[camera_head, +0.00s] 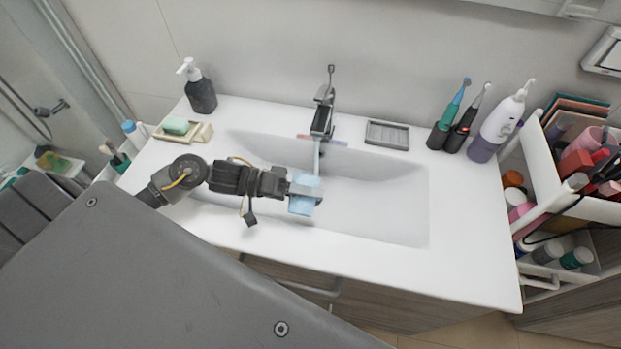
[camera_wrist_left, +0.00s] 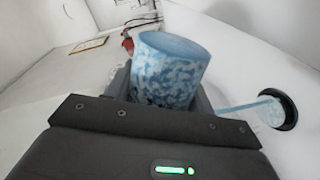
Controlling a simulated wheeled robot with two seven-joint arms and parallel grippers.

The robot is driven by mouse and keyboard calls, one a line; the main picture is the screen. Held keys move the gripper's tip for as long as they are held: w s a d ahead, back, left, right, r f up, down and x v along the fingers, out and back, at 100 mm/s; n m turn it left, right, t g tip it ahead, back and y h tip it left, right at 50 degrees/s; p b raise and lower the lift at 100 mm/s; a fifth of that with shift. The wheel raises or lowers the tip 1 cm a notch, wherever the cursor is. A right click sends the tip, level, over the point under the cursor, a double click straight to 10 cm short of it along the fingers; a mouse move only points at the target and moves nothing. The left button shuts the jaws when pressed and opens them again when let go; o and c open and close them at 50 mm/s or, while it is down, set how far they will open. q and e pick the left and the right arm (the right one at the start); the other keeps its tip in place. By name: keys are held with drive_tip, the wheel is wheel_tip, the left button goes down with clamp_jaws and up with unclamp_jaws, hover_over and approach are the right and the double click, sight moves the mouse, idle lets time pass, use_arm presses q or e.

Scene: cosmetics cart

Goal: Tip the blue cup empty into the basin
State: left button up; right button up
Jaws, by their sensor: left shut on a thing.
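My left gripper (camera_head: 304,191) is shut on the blue cup (camera_head: 303,206) and holds it over the white basin (camera_head: 385,205). In the left wrist view the cup (camera_wrist_left: 170,72) is mottled blue and white, between the dark fingers. Its inside is hidden, and I cannot tell its exact tilt or whether it holds anything. A pale blue water stream (camera_head: 316,158) runs from the faucet (camera_head: 322,112) down behind the gripper. In the left wrist view a stream (camera_wrist_left: 242,105) reaches the dark-rimmed drain (camera_wrist_left: 279,110) beside the cup. My right gripper is not in view.
Along the back stand a soap pump (camera_head: 200,92), a soap dish (camera_head: 190,132), a grey tray (camera_head: 387,135), electric toothbrushes (camera_head: 450,125) and a white-purple bottle (camera_head: 497,130). A filled cart (camera_head: 552,190) stands at the right. The basin's right half is clear.

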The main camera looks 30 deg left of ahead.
use_arm(q)
drive_tip(key=shift+f+n+b, duration=0.3)
drive_tip(key=shift+n+b, duration=0.05)
drive_tip(key=shift+n, duration=0.15)
idle(0.3)
drive_tip(key=shift+w+r+p, duration=0.2)
drive_tip(key=shift+w+p, duration=0.05)
drive_tip(key=shift+p, duration=0.25)
drive_tip(key=shift+w+a+r+n+p, duration=0.15)
drive_tip(key=shift+w+n+p, duration=0.25)
drive_tip(key=shift+p, duration=0.35)
drive_tip(key=shift+w+a+r+n+p, duration=0.1)
drive_tip(key=shift+w+n+p, duration=0.25)
drive_tip(key=shift+p, duration=0.35)
